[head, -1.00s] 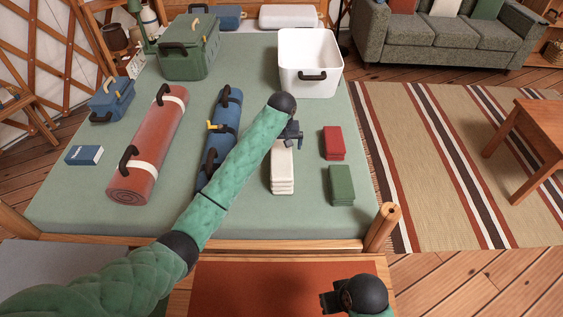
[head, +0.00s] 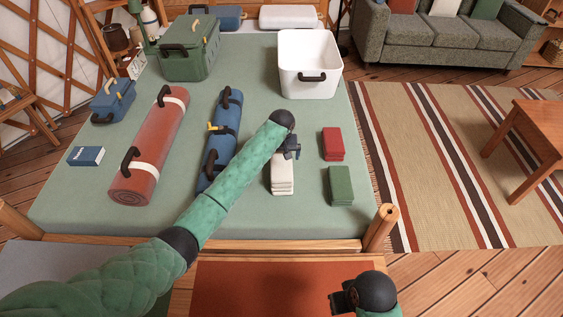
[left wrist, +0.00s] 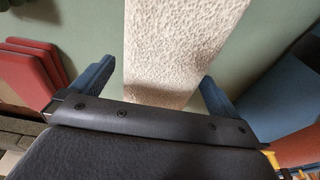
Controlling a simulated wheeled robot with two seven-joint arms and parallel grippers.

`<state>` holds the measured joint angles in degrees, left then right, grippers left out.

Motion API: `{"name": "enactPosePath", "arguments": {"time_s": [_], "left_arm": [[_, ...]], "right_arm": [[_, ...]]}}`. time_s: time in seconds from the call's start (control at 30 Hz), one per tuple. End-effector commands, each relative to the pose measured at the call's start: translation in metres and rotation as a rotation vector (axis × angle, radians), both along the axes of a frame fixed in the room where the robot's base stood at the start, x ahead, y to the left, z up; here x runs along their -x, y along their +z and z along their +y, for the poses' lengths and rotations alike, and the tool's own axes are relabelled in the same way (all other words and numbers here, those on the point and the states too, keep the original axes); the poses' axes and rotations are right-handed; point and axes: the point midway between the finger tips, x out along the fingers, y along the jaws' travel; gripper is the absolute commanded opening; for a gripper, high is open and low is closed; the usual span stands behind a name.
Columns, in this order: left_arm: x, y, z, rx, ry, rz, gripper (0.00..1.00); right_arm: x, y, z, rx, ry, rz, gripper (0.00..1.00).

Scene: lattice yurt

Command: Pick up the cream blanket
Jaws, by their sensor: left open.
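The cream blanket (head: 282,186) is a folded stack lying on the green bed cover, near the bed's front middle. My left gripper (head: 291,148) is over the blanket's far part and hides some of it in the head view. In the left wrist view the cream blanket (left wrist: 172,50) lies between the two blue fingers of the left gripper (left wrist: 152,84), which are open on either side of it. I cannot tell whether the fingers touch it. My right gripper (head: 340,300) is low at the bottom of the head view, away from the bed cover; its jaws are unclear.
A red folded stack (head: 333,143) and a green one (head: 341,185) lie right of the blanket. A blue roll (head: 220,140) and a red roll (head: 150,145) lie left. A white bin (head: 310,62) stands behind. A wooden post (head: 383,225) rises at the bed's front right corner.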

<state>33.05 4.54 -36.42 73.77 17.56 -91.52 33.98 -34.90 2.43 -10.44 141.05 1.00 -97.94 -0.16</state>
Motion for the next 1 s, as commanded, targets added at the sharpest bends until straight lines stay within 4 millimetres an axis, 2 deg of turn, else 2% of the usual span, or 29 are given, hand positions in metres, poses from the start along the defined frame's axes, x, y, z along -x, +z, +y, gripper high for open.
{"name": "enactPosePath", "arguments": {"time_s": [0.1,0.13,0.43,0.77,0.87,1.0], "left_arm": [[0.000,0.000,0.000,0.000,0.000,0.000,1.00],[0.000,0.000,0.000,0.000,0.000,0.000,0.96],[0.000,0.000,0.000,0.000,0.000,0.000,0.38],[-0.001,0.006,0.000,0.001,0.000,-0.002,0.38],[-0.001,0.016,-0.001,0.002,0.000,-0.004,0.38],[-0.001,0.040,-0.001,0.003,0.000,-0.004,0.38]], "right_arm": [[-0.001,0.001,0.001,-0.003,-0.001,-0.003,0.36],[-0.002,0.001,0.001,-0.002,-0.001,-0.005,0.36],[-0.003,0.000,0.000,0.001,0.002,-0.006,0.36],[-0.003,-0.003,0.000,0.001,0.003,-0.007,0.36],[-0.004,-0.006,0.002,-0.004,0.005,-0.014,0.36],[-0.007,-0.016,0.007,-0.018,0.010,-0.033,0.36]]}}
